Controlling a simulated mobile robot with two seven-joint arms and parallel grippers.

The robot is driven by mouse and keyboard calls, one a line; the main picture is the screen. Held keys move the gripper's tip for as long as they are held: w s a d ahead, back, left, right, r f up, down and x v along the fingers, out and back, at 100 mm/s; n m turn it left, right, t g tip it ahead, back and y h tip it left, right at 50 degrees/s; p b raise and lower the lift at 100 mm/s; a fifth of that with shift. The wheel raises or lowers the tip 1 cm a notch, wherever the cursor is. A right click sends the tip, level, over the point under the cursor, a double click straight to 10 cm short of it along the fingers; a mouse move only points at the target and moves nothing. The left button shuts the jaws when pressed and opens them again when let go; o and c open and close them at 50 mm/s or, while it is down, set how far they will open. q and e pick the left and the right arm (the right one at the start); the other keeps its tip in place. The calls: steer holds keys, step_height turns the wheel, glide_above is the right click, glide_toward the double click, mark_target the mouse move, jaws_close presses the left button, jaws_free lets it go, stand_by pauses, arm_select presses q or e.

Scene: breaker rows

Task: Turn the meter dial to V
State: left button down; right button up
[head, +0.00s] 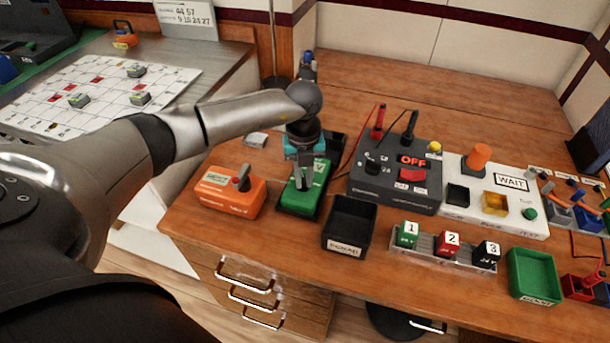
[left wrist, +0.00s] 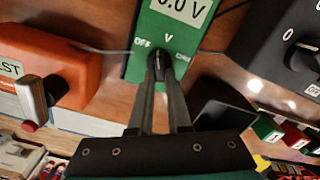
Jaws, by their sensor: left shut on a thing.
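The green meter (head: 300,199) stands on the wooden bench in the head view, between an orange box and a black tray. In the left wrist view the meter (left wrist: 150,18) shows a white display, partly cut off, reading about 0.0 V. Below it are the labels OFF, V and one at the right that is hard to read. The black dial (left wrist: 156,62) sits under the V. My left gripper (left wrist: 157,72) is over the meter with its two fingers shut on the dial. The dial seems to point up toward V, but the fingers hide part of it. My right gripper is not in view.
The orange box (head: 231,192) with a lever is close on the left. The black tray (head: 350,222) and the dark unit marked OFF (head: 398,180) are close on the right. Red and black probes (head: 378,121) stand behind. The back of the bench is clear.

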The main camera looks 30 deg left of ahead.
arm_select(q)
steer(key=m, duration=0.4)
steer(key=shift+a+m, duration=0.2)
steer(key=shift+m, duration=0.2)
steer(key=shift+s, duration=0.1)
steer(key=c, duration=0.9)
jaws_free()
steer(key=shift+o, duration=0.2)
step_height(320, 180, up, 15)
steer(key=p, duration=0.2)
steer(key=shift+r+p, duration=0.2)
steer(key=shift+p, duration=0.1)
